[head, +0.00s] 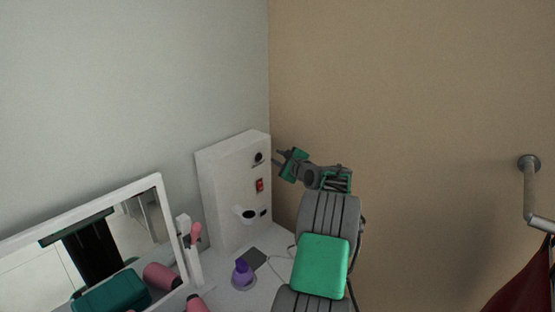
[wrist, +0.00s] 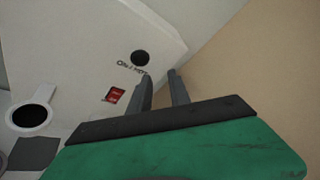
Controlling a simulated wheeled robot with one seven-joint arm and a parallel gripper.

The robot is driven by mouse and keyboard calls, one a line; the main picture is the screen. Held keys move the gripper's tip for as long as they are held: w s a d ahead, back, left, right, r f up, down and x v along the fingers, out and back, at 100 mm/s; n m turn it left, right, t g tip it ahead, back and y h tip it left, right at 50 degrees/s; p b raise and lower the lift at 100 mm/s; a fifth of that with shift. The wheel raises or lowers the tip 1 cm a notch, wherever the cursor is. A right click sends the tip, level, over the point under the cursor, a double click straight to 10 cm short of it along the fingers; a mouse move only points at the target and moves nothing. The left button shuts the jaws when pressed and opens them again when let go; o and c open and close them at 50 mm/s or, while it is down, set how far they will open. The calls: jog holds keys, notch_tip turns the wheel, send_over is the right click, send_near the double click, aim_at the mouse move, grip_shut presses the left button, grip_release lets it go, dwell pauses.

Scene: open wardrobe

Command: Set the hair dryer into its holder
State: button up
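A pink rounded object (head: 196,304), perhaps the hair dryer, shows at the bottom edge of the head view; most of it is cut off, so I cannot be sure. A white ring holder (head: 238,211) juts from the front of a white wall box (head: 228,185); the ring also shows in the wrist view (wrist: 47,104), and I see nothing in it. My gripper (head: 277,157) is raised to the right of the box, near its upper part. Its two fingers (wrist: 160,76) are apart with nothing between them. The box's black round knob (wrist: 140,58) lies just beyond the fingertips.
The box has a red switch (head: 260,185). On the white counter (head: 216,295) stand a purple item (head: 242,272) and a dark flat pad (head: 254,258). A white-framed mirror (head: 160,190) and a post with a small pink item (head: 195,233) are left. The tan wall (head: 400,100) is bare above my arm.

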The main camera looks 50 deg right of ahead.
jog(key=b+v, duration=0.2)
jog(key=v, duration=0.4)
jog(key=shift+s, duration=0.25)
jog(key=shift+a+r, duration=0.1)
